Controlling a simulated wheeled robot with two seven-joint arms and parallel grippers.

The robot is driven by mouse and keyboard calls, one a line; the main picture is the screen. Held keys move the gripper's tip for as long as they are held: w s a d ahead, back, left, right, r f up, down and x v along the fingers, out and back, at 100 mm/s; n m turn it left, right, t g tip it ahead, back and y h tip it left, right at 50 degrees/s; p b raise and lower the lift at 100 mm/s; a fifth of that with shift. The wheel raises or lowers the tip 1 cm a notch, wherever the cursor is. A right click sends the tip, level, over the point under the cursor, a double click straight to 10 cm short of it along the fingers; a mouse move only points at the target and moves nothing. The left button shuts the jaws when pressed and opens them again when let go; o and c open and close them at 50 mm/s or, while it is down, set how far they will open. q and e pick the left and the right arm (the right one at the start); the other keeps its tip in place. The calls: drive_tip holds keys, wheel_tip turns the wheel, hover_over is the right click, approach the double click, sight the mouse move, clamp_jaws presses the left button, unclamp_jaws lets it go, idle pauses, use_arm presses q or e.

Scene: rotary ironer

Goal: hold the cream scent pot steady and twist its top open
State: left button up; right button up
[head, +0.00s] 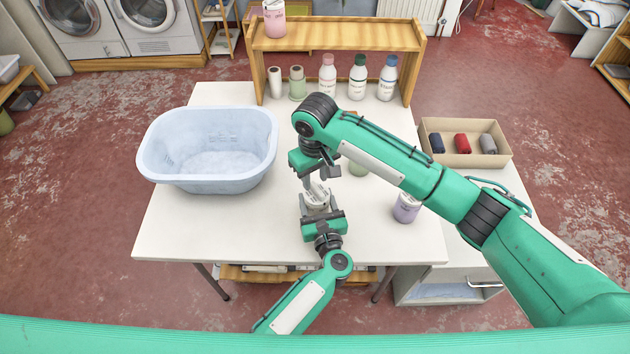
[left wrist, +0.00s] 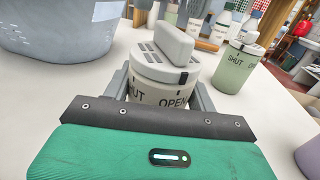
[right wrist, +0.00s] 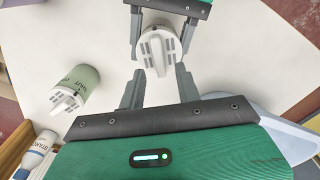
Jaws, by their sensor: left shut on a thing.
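The cream scent pot (head: 316,203) stands upright near the table's middle. My left gripper (head: 318,207) is shut on its body, one finger on each side, as the left wrist view shows. The pot's pale slotted lid (left wrist: 162,60) has a raised grip bar; its dark mark sits above the word OPEN, with SHUT further left. My right gripper (right wrist: 158,88) is open and empty. In the right wrist view its fingertips are just short of the lid (right wrist: 158,50), apart from it, and the bar points towards the gap between them.
A green pot (right wrist: 76,88) and a lilac pot (head: 406,208) stand to the right on the table (head: 230,225). A pale blue tub (head: 208,183) is on the left. A wooden shelf (head: 335,38) with bottles beneath stands behind. A box (head: 462,158) holds rolled cloths.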

sight(315, 186)
wheel_tip(315, 186, up, 9)
drive_tip(key=shift+r, duration=0.2)
idle(0.3)
use_arm(q)
drive_tip(key=o, duration=1.2)
drive_tip(key=shift+c, duration=0.2)
drive_tip(key=shift+s, duration=0.1)
